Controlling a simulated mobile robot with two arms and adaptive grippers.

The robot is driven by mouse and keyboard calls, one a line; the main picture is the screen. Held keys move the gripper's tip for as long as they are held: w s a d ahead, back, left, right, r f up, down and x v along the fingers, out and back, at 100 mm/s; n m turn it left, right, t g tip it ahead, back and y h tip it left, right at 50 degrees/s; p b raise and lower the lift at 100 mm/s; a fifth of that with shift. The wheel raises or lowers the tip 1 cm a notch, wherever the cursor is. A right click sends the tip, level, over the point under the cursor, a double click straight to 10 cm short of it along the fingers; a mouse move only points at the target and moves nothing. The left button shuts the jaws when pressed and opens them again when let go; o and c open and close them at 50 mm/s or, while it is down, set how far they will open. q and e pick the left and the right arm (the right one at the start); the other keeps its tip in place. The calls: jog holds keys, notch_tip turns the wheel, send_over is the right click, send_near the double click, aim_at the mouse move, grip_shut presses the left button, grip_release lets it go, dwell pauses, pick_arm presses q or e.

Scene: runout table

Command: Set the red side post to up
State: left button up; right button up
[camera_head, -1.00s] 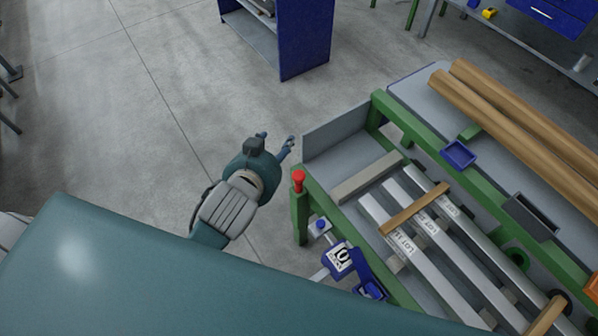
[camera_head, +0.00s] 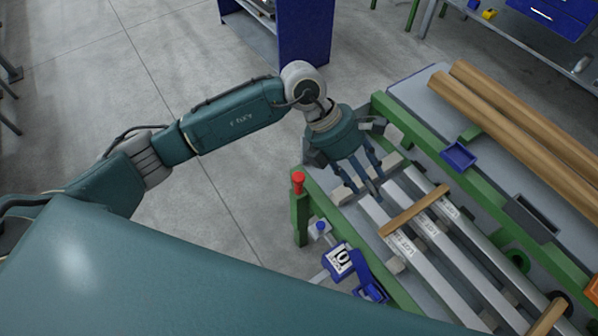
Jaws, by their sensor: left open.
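The red side post (camera_head: 298,183) is a short red piece with a rounded cap. It stands at the near-left corner of the green runout table frame (camera_head: 300,217). My left gripper (camera_head: 366,190) is open and empty, with its fingers pointing down over the left ends of the metal bars, to the right of the red post and apart from it. The gripper hides part of the table's left end. My right gripper is not in view.
Metal bars (camera_head: 437,262) with paper labels lie on the table under a wooden strip (camera_head: 414,210). Wooden poles (camera_head: 520,118) lie behind. A blue tray (camera_head: 458,155) sits on the back rail. A blue device (camera_head: 340,259) is below the red post. Floor to the left is clear.

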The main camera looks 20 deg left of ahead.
aim_at(299, 176)
pick_arm(q)
jog(key=w+a+f+y, duration=0.1)
jog(key=w+a+y, duration=0.25)
jog(key=a, duration=0.55)
jog(key=w+a+f+y, duration=0.15)
jog(key=a+y, duration=0.25)
jog(key=a, duration=0.4)
jog(key=shift+t, duration=0.3)
notch_tip(299, 176, down, 10)
jog(key=shift+a+f+p, duration=0.1)
jog(key=shift+a+p, duration=0.05)
jog(key=shift+p, duration=0.8)
jog(key=shift+c, duration=0.5)
grip_shut()
